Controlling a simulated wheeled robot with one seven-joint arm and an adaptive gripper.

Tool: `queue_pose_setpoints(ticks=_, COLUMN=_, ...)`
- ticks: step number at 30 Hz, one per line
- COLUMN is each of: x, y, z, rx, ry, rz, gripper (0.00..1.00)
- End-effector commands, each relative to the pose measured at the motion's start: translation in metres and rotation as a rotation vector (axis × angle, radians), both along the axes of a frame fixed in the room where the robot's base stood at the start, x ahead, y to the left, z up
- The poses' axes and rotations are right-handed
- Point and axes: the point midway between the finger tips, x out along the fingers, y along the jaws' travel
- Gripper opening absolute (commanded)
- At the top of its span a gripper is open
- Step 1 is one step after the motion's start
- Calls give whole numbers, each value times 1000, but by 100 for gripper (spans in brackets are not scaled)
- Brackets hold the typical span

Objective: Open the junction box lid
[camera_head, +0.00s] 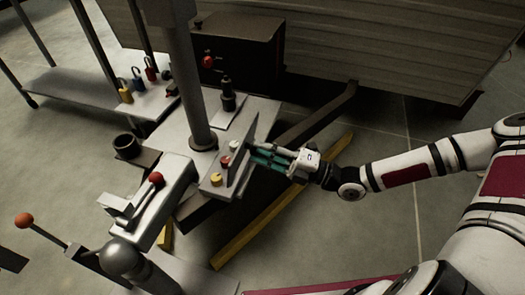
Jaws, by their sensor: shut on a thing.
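The junction box (212,191) is a grey box on the trailer's tongue, beside the grey upright post. A yellow, a red and a white round part show on its top. Its lid (243,152) is a thin grey plate standing steeply up along the box's right side, so the box looks open. My gripper (254,157) reaches in from the right, with its teal fingers at the lid's right face. It is shut on the lid, though the plate hides the fingertips and the exact contact.
A red-knobbed lever (155,179) stands on a grey housing at left. A black cup (127,145) and a dark bottle-shaped part (228,95) are nearby. Coloured padlocks (137,80) sit on a shelf behind. A yellow beam (285,203) lies below my gripper. Floor at right is clear.

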Motion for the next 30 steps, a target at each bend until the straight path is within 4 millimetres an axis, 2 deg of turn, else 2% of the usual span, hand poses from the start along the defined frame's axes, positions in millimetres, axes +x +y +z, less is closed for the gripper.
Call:
queue_pose_setpoints(ticks=8, x=1, y=-1, z=-1, rx=-2, ry=-1, rz=-3, gripper=0)
queue_pose_setpoints(ticks=9, x=1, y=-1, z=-1, rx=-2, ry=-1, rz=-3, gripper=34)
queue_pose_setpoints(ticks=11, x=1, y=-1, z=-1, rx=-2, ry=-1, rz=-3, gripper=48)
queue_pose_setpoints(ticks=23, x=-1, y=-5, z=-1, rx=-2, ry=0, rz=-4, gripper=48)
queue_pose_setpoints(ticks=26, x=-5, y=-17, z=-4, rx=-5, ry=-1, rz=-4, gripper=48)
queue_pose_setpoints(ticks=30, x=-15, y=-41, z=-8, rx=-6, ry=-1, rz=-6, gripper=48)
